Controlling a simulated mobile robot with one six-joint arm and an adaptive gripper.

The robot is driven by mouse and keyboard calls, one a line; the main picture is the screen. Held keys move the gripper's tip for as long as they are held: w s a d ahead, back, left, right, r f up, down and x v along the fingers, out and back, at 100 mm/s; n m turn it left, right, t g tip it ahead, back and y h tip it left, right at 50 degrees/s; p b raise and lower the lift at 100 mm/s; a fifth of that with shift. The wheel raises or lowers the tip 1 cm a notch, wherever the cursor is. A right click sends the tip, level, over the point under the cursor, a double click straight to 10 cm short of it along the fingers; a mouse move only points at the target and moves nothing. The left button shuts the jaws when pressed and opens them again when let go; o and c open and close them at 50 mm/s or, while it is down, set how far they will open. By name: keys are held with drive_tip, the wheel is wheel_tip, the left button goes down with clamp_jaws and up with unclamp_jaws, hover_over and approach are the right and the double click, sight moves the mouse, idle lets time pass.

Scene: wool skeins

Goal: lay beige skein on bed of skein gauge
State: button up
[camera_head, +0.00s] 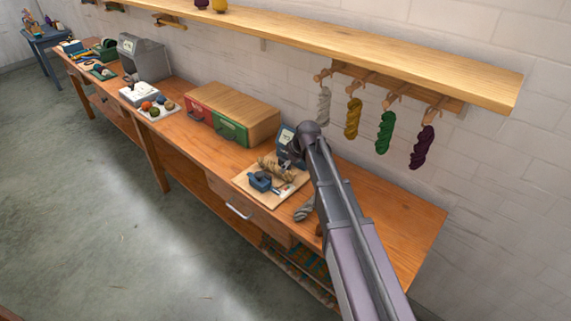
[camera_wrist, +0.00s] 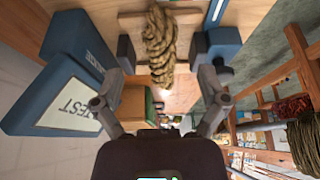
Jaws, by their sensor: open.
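The beige skein (camera_wrist: 160,45) is a twisted hank. In the wrist view it lies between the two fingertips of my gripper (camera_wrist: 164,50), which is open with a gap on both sides. In the head view the skein (camera_head: 274,167) lies over the skein gauge (camera_head: 243,184), between its blue display and blue block. The gauge's blue display housing (camera_wrist: 50,90), with a screen marked TEST, is at left in the wrist view; a blue block (camera_wrist: 224,45) is at right. My gripper (camera_head: 289,158) is low over the gauge in the head view, partly hidden by my arm.
A grey skein (camera_head: 305,209) lies on the bench (camera_head: 400,215) beside the gauge. Grey, mustard, green (camera_head: 384,132) and purple skeins hang from pegs under the shelf (camera_head: 400,62). A box with red and green fronts (camera_head: 238,112) stands left of the gauge.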

drive_tip(key=p+v, duration=0.5)
drive_tip(key=v, duration=0.1)
idle(0.3)
drive_tip(key=shift+s+d+r, duration=0.1)
drive_tip(key=shift+s+r, duration=0.05)
idle(0.6)
drive_tip(key=s+d+m+g+h, duration=0.1)
drive_tip(key=s+d+m, duration=0.4)
drive_tip(key=s+d, duration=0.4)
drive_tip(key=s+d+f+m+g+h, duration=0.1)
drive_tip(key=s+d+m+h, duration=0.1)
drive_tip(key=s+d+m, duration=0.3)
drive_tip(key=s+d, duration=0.4)
drive_tip(key=s, duration=0.5)
drive_tip(key=shift+d+f+g+h, duration=0.2)
drive_tip(key=shift+d+g+h, duration=0.1)
drive_tip(key=shift+g, duration=0.1)
drive_tip(key=shift+a, duration=0.1)
